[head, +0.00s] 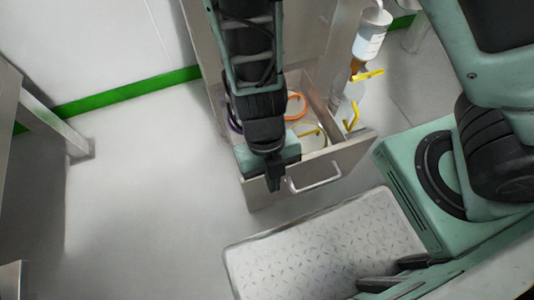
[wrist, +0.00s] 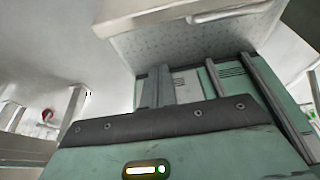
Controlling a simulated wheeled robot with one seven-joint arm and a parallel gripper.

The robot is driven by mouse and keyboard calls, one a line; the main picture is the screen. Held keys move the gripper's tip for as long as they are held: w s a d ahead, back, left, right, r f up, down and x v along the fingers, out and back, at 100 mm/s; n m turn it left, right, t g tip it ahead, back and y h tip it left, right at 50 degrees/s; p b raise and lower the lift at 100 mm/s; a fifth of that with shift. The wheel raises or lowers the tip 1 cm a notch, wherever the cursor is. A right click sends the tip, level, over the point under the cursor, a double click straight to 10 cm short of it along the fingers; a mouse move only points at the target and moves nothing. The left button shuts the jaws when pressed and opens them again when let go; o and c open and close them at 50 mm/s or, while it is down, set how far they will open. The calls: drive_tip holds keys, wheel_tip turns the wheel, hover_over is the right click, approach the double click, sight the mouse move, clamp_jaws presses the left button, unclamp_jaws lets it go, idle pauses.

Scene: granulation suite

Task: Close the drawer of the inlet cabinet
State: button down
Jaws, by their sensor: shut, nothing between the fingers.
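The inlet cabinet's drawer (head: 345,152) stands pulled out in the head view, its grey front panel facing me and its inside visible from above. A pale bar handle (head: 315,181) is on the front panel. My gripper (head: 273,182) points down at the drawer front, left of the handle, with its shut fingers overlapping the front panel in the picture. I cannot tell whether they touch it. Inside the drawer lie an orange ring (head: 295,105) and a yellow-handled item (head: 309,133). My arm hides part of the drawer and of the cabinet (head: 303,35) behind it.
A white-labelled bottle (head: 370,37) and a clear container with yellow parts (head: 347,100) are at the drawer's right. A metal frame leg (head: 72,135) stands at the left. The grey floor (head: 150,180) left of the drawer is clear.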

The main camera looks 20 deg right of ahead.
drive_tip(key=w+f+b, duration=0.2)
drive_tip(key=f+b, duration=0.1)
drive_tip(key=shift+w+f, duration=0.2)
drive_tip(key=shift+w, duration=0.2)
drive_tip(key=shift+w+r, duration=0.1)
drive_tip(key=shift+w+r+p, duration=0.15)
drive_tip(key=shift+w+p, duration=0.15)
drive_tip(key=shift+p, duration=0.25)
drive_tip(key=w+p, duration=1.2)
drive_tip(key=shift+w+f, duration=0.25)
drive_tip(key=shift+s, duration=0.1)
